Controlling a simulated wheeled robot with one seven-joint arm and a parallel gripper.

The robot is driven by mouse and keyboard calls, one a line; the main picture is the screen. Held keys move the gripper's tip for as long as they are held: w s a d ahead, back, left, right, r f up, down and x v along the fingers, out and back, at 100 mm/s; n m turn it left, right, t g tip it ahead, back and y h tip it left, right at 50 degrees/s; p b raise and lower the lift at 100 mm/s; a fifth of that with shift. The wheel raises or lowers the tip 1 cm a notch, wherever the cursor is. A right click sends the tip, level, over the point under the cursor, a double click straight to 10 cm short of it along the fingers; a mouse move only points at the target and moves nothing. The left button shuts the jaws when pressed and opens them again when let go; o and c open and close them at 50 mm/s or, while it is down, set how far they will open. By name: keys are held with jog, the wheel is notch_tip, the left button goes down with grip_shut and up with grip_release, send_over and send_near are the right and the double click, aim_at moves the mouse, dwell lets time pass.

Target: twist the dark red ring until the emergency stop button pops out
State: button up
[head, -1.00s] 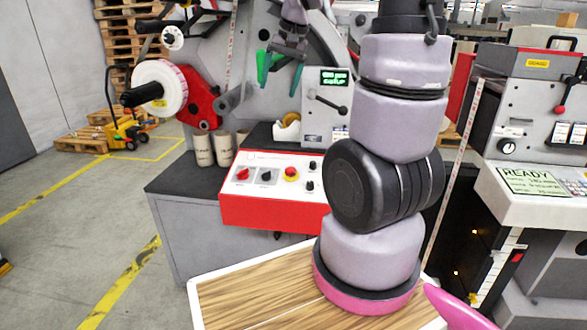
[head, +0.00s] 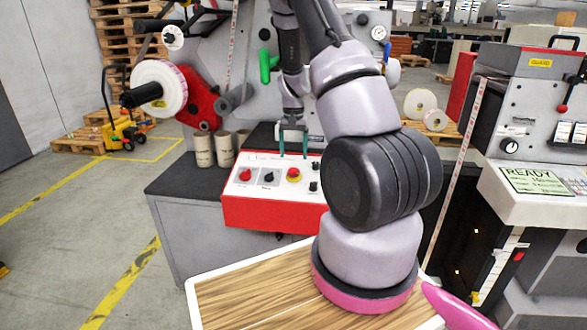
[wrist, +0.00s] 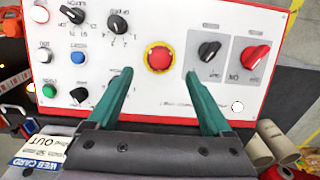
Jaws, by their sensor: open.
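The emergency stop button (wrist: 159,57) is a round red mushroom head with a darker red ring around it, on a yellow base. It sits on the white control panel (wrist: 190,105), and also shows in the head view (head: 293,174). My gripper (wrist: 159,74) is open and empty, its green fingers pointing at the panel. In the wrist view the button lies between and just beyond the fingertips. In the head view my gripper (head: 293,155) is behind the button, apart from it. Whether the button is pressed in cannot be told.
A black selector (wrist: 208,50) and a red selector (wrist: 256,57) sit beside the button. Several black knobs, a blue button (wrist: 78,57) and a green button (wrist: 49,91) are on its other side. Cardboard cores (head: 202,148) stand by the panel's left end.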

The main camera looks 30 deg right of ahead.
aim_at(294, 169)
notch_tip(294, 169, down, 7)
jog(key=shift+r, duration=0.2)
grip_shut()
